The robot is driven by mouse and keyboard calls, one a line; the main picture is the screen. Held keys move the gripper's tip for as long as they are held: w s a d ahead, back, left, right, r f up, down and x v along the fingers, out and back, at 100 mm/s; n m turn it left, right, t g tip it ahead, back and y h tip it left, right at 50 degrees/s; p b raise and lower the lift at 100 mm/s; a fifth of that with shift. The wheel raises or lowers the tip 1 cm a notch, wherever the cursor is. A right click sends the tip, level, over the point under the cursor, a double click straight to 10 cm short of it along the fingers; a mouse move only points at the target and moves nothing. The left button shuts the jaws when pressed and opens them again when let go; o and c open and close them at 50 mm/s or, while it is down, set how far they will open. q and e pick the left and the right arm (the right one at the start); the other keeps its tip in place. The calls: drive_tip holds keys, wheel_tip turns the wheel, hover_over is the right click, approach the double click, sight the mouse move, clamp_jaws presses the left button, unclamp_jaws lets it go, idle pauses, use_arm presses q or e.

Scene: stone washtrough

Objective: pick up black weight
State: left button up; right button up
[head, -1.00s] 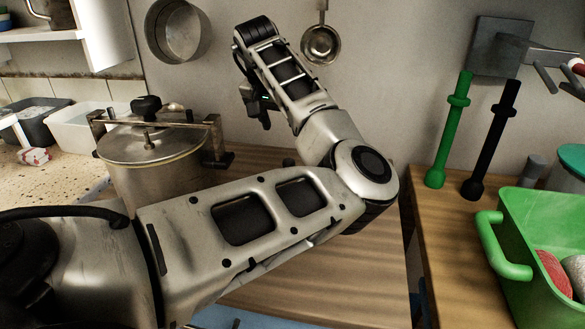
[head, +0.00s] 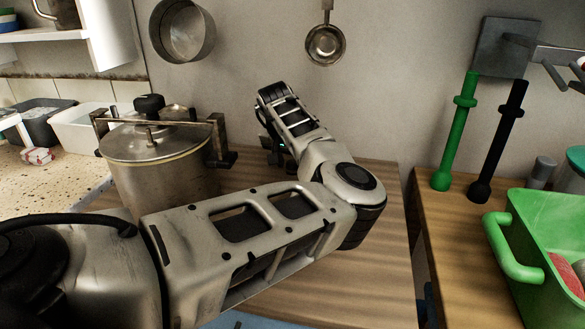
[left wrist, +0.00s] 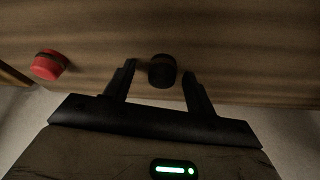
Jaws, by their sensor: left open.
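The black weight (left wrist: 162,71) is a short dark cylinder on the wooden surface, seen in the left wrist view. My left gripper (left wrist: 160,76) is open, with one finger on each side of the weight's near part. I cannot tell whether either finger touches it. In the head view my left gripper (head: 272,155) is low over the wooden counter near the back wall, right of the metal pot. My own arm hides the weight there. My right gripper is not in view.
A red weight-like cylinder (left wrist: 49,65) stands to the left in the left wrist view. The lidded metal pot (head: 160,175) is close to the gripper's left. A green bin (head: 545,235) and green and black upright tools stand on the right counter.

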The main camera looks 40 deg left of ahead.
use_arm(q)
drive_tip(key=c, duration=1.1)
